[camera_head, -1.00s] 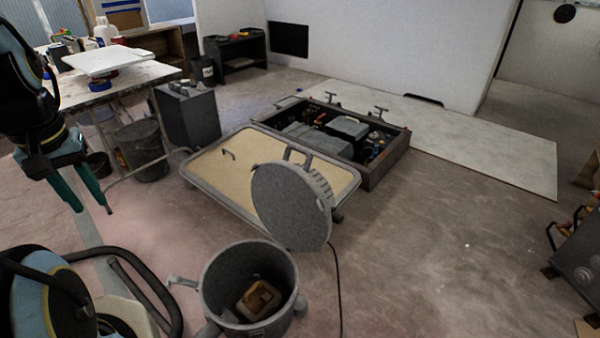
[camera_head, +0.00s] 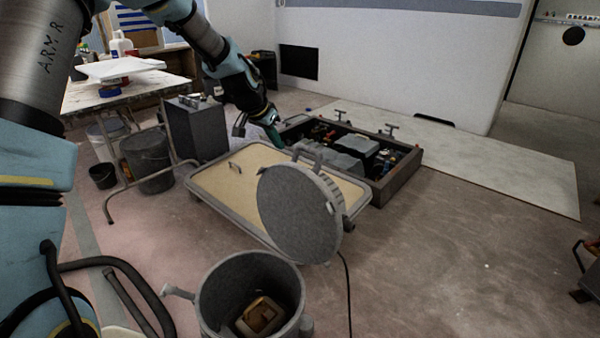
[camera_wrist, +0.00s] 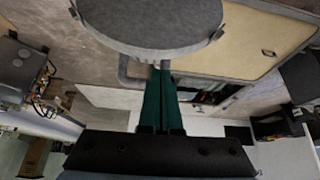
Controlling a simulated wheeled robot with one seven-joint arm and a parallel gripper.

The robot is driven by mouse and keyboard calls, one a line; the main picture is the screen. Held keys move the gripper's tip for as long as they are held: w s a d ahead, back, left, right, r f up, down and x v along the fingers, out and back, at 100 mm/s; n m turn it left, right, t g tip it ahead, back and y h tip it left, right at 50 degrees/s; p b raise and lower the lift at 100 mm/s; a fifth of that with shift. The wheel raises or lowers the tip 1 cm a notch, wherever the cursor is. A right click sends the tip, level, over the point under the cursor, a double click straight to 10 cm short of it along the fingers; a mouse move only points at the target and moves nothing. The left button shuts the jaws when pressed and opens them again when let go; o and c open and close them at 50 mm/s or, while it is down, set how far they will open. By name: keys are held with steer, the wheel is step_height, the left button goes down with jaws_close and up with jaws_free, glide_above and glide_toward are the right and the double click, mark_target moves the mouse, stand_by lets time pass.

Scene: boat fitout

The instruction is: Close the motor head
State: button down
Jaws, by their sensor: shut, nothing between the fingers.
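The motor head (camera_head: 300,210) is a grey round lid, tilted up on edge beside the grey canister (camera_head: 215,290). The canister stands open at the front, with a brownish block inside. My gripper (camera_head: 277,142) is in the air near the hatch, up and left of the motor head in the head view. Its green fingers are shut and empty. In the wrist view the fingers (camera_wrist: 161,70) point towards the rim of the motor head (camera_wrist: 150,20), which fills the top. I cannot tell whether they touch it.
A beige hatch panel (camera_head: 220,181) lies behind the motor head, next to an open box of equipment (camera_head: 401,178). A black cable (camera_head: 348,290) runs over the floor. A cluttered table (camera_head: 85,98) and a grey cabinet (camera_head: 195,130) stand left.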

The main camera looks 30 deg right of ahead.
steer(key=shift+m+h, duration=0.4)
steer(key=x, duration=0.4)
steer(key=d+x, duration=0.1)
steer(key=x, duration=0.3)
steer(key=s+d+r+p+x, duration=0.1)
steer(key=x, duration=0.3)
steer(key=shift+w+d+f, duration=0.1)
steer(key=shift+d+f, duration=0.05)
